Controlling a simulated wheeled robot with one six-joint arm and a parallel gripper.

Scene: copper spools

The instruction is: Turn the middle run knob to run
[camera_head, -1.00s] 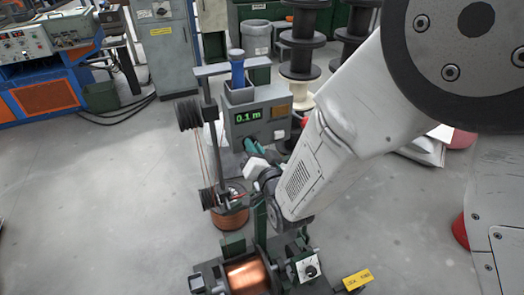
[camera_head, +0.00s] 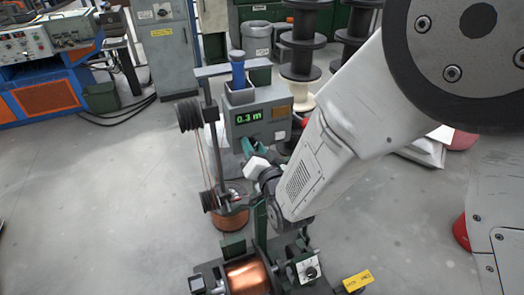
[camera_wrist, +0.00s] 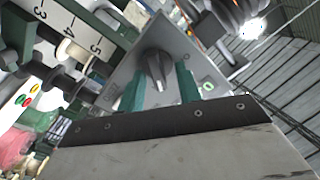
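The run knob (camera_wrist: 157,70) is dark grey with a raised grip bar, on a light grey triangular-looking plate in the wrist view. A small green mark (camera_wrist: 208,85) is on the plate to its right. My gripper (camera_wrist: 161,82) has teal fingers, one on each side of the knob, with visible gaps beside the bar; it looks open. In the head view my gripper (camera_head: 256,147) is at the front of the grey machine box (camera_head: 271,106), just below its display (camera_head: 248,116), which reads 0.3 m. My wrist hides the knob there.
A copper spool (camera_head: 248,278) and another knob (camera_head: 311,272) on a white dial stand at the bottom, beside a yellow tag (camera_head: 357,281). A post with black pulleys (camera_head: 190,114) stands left of the box. The floor at left is clear.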

